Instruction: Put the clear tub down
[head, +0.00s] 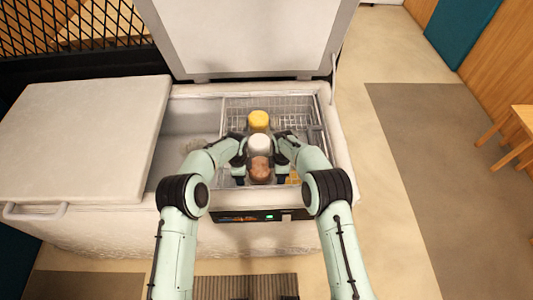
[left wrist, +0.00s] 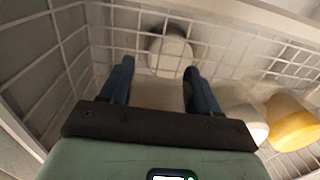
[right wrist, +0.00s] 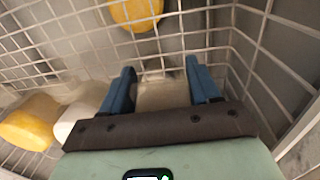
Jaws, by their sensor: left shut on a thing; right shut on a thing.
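The clear tub (head: 260,170), with brown contents showing, is at the near end of the wire basket (head: 308,106) in the open freezer. My left gripper (head: 240,178) is shut on its left side and my right gripper (head: 282,178) on its right side. A pale, see-through part of the tub shows between the fingers in the left wrist view (left wrist: 156,95) and right wrist view (right wrist: 163,96). The tub looks upright. I cannot tell whether its bottom touches the basket floor.
A white-topped tub (head: 259,143) stands just behind it, and a yellow-topped tub (head: 259,120) behind that. A pale round thing (left wrist: 170,52) sits left of the basket. The freezer's front rim (head: 245,200) is close.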

